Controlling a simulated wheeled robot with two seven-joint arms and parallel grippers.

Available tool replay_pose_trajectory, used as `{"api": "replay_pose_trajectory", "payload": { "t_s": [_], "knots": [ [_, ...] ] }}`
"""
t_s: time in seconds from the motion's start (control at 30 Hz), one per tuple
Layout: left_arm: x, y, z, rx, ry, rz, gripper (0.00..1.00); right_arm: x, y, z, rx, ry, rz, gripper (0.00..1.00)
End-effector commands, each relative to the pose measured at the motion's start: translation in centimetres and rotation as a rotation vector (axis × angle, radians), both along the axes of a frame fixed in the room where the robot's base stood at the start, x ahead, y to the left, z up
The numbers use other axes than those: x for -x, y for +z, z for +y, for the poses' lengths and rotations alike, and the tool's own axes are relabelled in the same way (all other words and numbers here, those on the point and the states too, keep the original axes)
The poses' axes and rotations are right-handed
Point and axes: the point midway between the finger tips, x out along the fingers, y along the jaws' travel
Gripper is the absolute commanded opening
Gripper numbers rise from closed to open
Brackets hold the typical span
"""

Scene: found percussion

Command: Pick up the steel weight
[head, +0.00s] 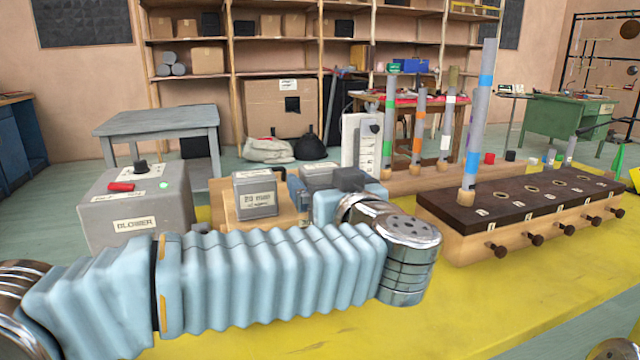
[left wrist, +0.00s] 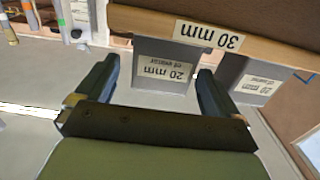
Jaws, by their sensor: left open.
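A grey steel weight (head: 255,194) labelled "20 mm of water" sits on a wooden stand beside the blower box. In the left wrist view, a grey block (left wrist: 165,65) with the same label appears upside down between the fingertips. My left gripper (left wrist: 157,72) is open, one finger on each side of that block, with a clear gap on the picture's left side; on the right side I cannot tell whether it touches. In the head view my left arm partly hides the gripper and stand. A second grey weight (head: 318,170) stands just right of the first. My right gripper is not in view.
The grey blower box (head: 137,208) with a red switch stands at left. A dark-topped wooden block (head: 530,205) with holes, pegs and one upright tube (head: 480,120) stands at right. More tubes stand behind. The yellow table top (head: 480,310) is clear in front.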

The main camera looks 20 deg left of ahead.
Motion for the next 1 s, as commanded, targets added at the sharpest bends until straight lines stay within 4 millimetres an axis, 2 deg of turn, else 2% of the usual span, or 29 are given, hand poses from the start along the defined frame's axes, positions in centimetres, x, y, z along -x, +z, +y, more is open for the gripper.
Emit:
{"api": "replay_pose_trajectory", "payload": {
  "t_s": [0.23, 0.53, 1.0],
  "knots": [
    [-3.1, 0.2, 2.3, 0.000, 0.003, 0.000, 0.96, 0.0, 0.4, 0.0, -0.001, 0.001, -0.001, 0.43],
    [-3.6, 0.2, 2.6, -0.001, 0.000, -0.001, 0.96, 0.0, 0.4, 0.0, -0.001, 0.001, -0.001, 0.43],
    [-3.6, 0.2, 2.6, 0.000, 0.000, 0.000, 0.24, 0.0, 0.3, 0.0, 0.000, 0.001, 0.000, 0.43]
  ]
}}
